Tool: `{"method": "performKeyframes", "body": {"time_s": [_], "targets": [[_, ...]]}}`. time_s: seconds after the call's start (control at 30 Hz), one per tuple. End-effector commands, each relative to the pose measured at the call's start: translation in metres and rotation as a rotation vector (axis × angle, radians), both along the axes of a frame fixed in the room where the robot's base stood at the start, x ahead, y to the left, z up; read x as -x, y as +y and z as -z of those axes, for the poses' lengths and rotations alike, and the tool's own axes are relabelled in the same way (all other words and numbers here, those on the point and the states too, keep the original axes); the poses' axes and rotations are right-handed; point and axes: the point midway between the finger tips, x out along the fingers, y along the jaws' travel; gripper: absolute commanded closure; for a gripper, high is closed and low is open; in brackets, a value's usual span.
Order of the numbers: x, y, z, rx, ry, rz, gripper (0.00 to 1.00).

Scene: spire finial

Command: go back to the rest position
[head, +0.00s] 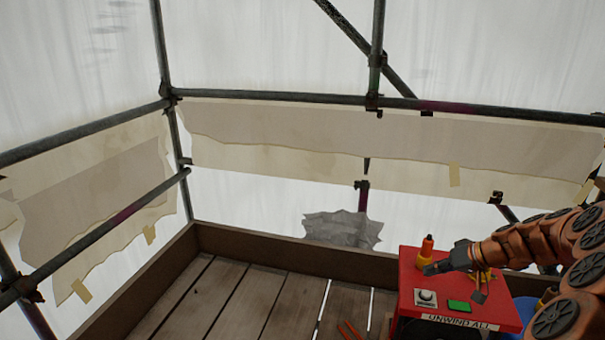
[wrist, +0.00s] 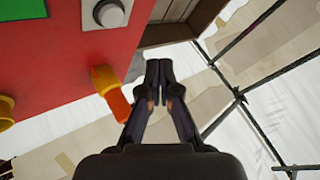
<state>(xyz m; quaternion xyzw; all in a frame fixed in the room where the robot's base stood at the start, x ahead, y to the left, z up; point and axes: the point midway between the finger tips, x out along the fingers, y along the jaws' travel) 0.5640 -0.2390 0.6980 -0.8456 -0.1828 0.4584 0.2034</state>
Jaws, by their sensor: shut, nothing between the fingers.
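My gripper (head: 430,268) is at the right in the head view, reaching in from the right over a red control box (head: 408,285). Its fingers are together and empty, and the closed tips also show in the wrist view (wrist: 158,68). An orange-and-yellow lever or knob (head: 427,246) stands at the back left of the box, close to the fingers; in the wrist view it (wrist: 112,95) lies just left of them. I cannot tell whether they touch.
The box top has a round knob (head: 426,298), a green button (head: 459,306) and an "UNWIND ALL" label (head: 458,323). Scaffold tubes (head: 270,96) and pale sheeting enclose a plank deck (head: 245,300). Grey crumpled material (head: 340,230) lies at the back edge. The left deck is clear.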

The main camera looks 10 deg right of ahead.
Motion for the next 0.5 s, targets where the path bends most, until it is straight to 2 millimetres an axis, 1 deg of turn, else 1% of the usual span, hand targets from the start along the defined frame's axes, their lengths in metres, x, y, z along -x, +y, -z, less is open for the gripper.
{"method": "performKeyframes", "body": {"time_s": [0.07, 0.13, 0.17, 0.2, 0.27, 0.3, 0.4, 0.47, 0.5], "targets": [[0.002, 0.023, -0.008, -0.004, 0.018, -0.033, 1.00], [0.008, 0.051, -0.017, -0.005, 0.049, -0.071, 1.00], [0.012, 0.065, -0.020, -0.004, 0.067, -0.090, 1.00], [0.018, 0.083, -0.025, -0.003, 0.092, -0.114, 1.00], [0.029, 0.110, -0.033, 0.005, 0.130, -0.147, 1.00], [0.038, 0.127, -0.035, 0.011, 0.159, -0.169, 1.00], [0.062, 0.165, -0.044, 0.034, 0.227, -0.214, 1.00], [0.080, 0.185, -0.046, 0.052, 0.275, -0.236, 1.00], [0.092, 0.197, -0.048, 0.066, 0.303, -0.250, 1.00]]}}
